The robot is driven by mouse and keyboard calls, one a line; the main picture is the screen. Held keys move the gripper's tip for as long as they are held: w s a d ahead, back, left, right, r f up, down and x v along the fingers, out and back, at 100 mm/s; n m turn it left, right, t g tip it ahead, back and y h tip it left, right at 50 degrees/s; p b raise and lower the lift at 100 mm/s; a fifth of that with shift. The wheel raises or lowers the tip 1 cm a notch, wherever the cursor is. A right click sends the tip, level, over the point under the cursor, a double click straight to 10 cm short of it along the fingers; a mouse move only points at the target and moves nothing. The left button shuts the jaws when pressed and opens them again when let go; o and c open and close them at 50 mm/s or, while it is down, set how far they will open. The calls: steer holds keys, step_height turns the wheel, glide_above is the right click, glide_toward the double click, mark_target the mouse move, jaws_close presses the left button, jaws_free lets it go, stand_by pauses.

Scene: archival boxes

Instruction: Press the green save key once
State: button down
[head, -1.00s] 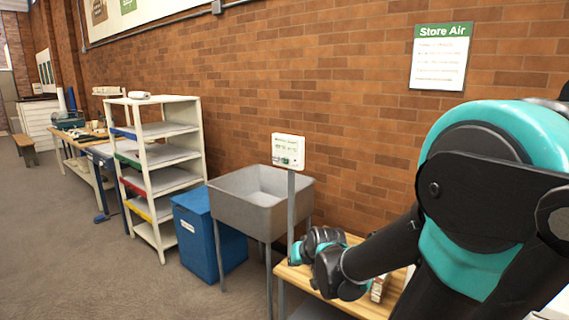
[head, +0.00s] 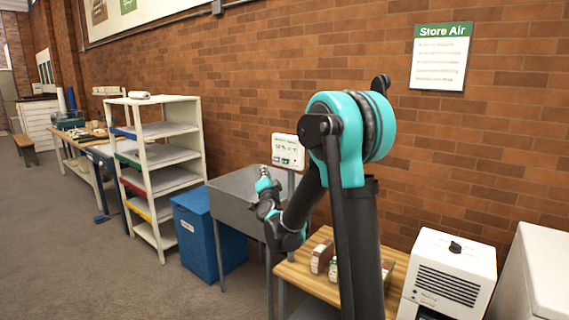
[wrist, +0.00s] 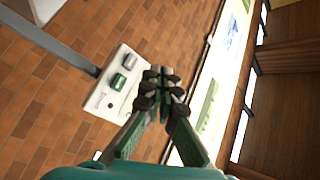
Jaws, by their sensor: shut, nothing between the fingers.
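The white panel (head: 284,151) stands on a grey post in front of the brick wall, behind the sink. In the wrist view the panel (wrist: 103,101) shows tilted, with a green key (wrist: 118,82) and a grey key (wrist: 130,62) side by side, and a small dark round spot. My gripper (head: 263,173) is shut and empty, in front of and below-left of the panel in the head view. In the wrist view its fingertips (wrist: 161,74) show just right of the keys, over the panel's edge. Contact with the panel cannot be made out.
A grey sink (head: 236,200) and a blue bin (head: 196,236) stand beside and below the panel. A wooden table (head: 303,268) with small boxes (head: 321,256) is at front. A white machine (head: 452,273) stands at right, a shelf rack (head: 157,165) at left.

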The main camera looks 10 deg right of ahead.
mark_target(282, 160)
steer(key=shift+w+d+r+m+h, duration=0.15)
steer(key=shift+w+m+h, duration=0.1)
steer(key=shift+m+h, duration=0.15)
steer(key=shift+w+d, duration=3.1)
steer(key=shift+w, duration=0.05)
steer(key=shift+w+d, duration=0.25)
steer(key=shift+d, duration=0.05)
steer(key=shift+w+d, duration=0.35)
stand_by(0.6)
steer(key=shift+s+a, duration=0.65)
steer(key=shift+a, duration=0.1)
